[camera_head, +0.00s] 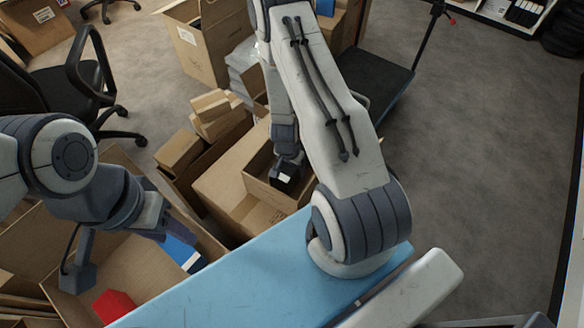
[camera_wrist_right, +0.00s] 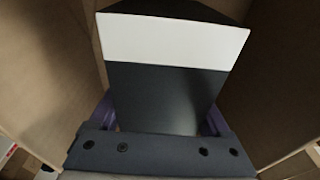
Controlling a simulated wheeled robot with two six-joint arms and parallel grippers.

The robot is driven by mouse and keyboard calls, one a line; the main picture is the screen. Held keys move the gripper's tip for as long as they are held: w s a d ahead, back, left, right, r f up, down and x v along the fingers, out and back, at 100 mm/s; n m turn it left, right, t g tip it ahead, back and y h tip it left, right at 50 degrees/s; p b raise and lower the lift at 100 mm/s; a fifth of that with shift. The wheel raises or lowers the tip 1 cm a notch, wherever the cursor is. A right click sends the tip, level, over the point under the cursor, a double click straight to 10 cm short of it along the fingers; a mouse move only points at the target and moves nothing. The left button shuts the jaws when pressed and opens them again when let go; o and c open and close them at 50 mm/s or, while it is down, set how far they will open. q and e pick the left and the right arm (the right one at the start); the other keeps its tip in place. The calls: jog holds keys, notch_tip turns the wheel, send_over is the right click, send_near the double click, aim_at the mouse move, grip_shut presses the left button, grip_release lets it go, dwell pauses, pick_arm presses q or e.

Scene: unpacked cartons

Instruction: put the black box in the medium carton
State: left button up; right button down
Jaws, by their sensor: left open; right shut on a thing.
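The black box (camera_head: 287,178), with a white band, is in my right gripper (camera_head: 287,158) in the head view. In the right wrist view the black box (camera_wrist_right: 165,95) fills the space between the fingers of the right gripper (camera_wrist_right: 160,120). Brown carton walls stand on both sides of it, so it is inside or at the mouth of the medium carton (camera_head: 257,188). Whether it touches the carton floor is hidden. My left gripper (camera_head: 158,218) is open and empty over the large carton at the left.
The large open carton (camera_head: 140,255) at the left holds a red thing (camera_head: 115,305) and a blue box (camera_head: 183,252). Small boxes (camera_head: 180,152) lie beside the medium carton. A tall carton (camera_head: 205,45) and an office chair (camera_head: 75,95) stand behind. The floor at right is clear.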

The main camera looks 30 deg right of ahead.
grip_release()
jog(key=shift+f, duration=0.1)
